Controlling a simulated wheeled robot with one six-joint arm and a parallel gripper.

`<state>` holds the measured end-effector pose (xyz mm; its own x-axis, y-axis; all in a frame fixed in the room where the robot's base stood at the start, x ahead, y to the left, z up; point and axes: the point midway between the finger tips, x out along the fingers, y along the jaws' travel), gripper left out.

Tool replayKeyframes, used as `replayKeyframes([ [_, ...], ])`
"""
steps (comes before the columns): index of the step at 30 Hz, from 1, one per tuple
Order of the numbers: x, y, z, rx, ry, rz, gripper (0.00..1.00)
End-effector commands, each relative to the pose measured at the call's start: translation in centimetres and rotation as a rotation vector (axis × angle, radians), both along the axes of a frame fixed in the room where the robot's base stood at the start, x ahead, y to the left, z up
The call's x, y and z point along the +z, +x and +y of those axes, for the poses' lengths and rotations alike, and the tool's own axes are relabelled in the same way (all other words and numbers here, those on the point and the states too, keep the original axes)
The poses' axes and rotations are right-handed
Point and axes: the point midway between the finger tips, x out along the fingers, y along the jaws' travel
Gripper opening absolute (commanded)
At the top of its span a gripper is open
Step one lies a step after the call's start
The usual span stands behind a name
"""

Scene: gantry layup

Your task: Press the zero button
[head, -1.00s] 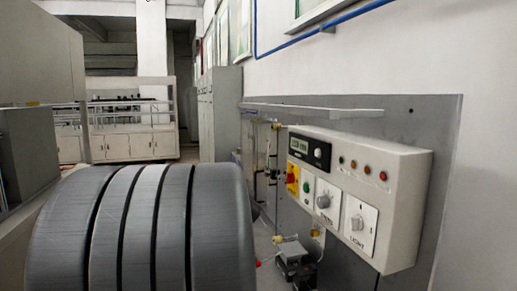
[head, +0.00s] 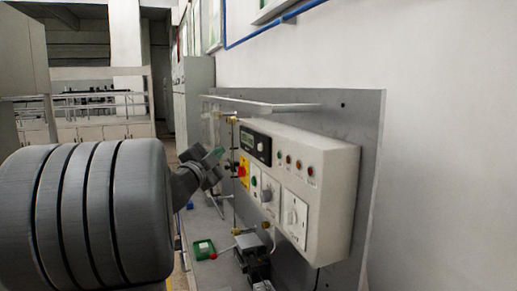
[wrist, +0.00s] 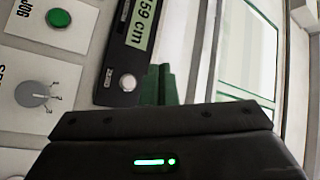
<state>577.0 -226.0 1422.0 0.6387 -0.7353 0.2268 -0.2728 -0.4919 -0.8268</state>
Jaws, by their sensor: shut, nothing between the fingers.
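The black display unit (head: 256,144) is on the upper left of the white control box. My gripper (head: 218,153) is in front of the left end of the box. In the wrist view its green fingers (wrist: 158,84) are shut and empty, just right of the button in the picture. I cannot tell the gap between fingertips and panel.
The box (head: 337,180) also carries a yellow-and-red switch (head: 243,171), a green button (wrist: 58,18), a grey knob (wrist: 32,93) and several indicator lamps.

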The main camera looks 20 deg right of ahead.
Motion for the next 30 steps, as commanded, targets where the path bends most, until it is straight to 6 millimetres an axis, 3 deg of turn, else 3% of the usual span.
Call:
replayKeyframes([
  [18, -0.1, -0.4, -7.5, 0.000, -0.001, 0.001, 0.00],
  [30, 0.0, -0.5, -8.5, 0.002, 0.001, 0.001, 0.00],
])
